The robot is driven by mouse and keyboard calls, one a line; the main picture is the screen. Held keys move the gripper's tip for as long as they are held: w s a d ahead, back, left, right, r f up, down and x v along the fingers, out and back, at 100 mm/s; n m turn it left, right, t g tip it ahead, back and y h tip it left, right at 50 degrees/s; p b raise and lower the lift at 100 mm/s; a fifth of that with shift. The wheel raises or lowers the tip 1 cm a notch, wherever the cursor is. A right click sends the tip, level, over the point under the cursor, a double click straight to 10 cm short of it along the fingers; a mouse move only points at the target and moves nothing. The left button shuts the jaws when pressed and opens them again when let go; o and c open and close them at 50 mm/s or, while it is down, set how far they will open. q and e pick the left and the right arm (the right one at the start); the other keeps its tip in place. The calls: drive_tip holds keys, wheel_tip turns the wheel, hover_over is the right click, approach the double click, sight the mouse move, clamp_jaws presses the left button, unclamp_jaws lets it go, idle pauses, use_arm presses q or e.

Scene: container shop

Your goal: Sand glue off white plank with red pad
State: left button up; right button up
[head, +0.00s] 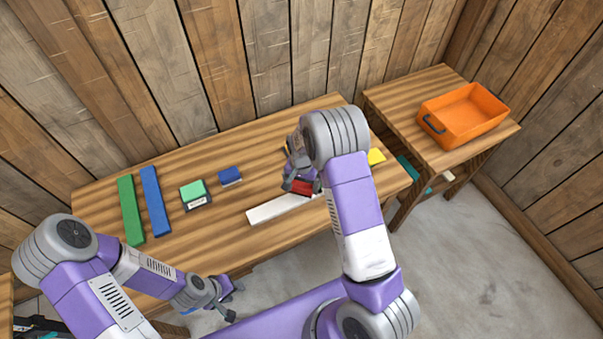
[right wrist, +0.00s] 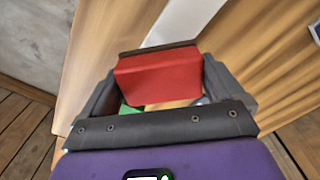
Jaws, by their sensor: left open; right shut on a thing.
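A white plank (head: 277,209) lies on the wooden table, its right end hidden behind my right arm. My right gripper (head: 301,182) is shut on the red pad (head: 302,187), at the right part of the plank. In the right wrist view the red pad (right wrist: 160,76) sits between the fingers, with its dark underside edge toward the white plank (right wrist: 182,22). I cannot tell whether the pad touches the plank. No glue can be made out on the plank. My left gripper (head: 232,299) is open and empty, low in front of the table's front edge.
On the table (head: 105,195) are a green plank (head: 131,210), a blue plank (head: 155,201), a green pad (head: 193,189) on a dark labelled holder, a blue pad (head: 230,175) and a yellow thing (head: 376,156). An orange crate (head: 462,128) stands on the right side table.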

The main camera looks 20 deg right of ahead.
drive_tip(key=shift+r+p, duration=1.35)
drive_tip(key=shift+r, duration=0.85)
drive_tip(key=shift+f, duration=0.1)
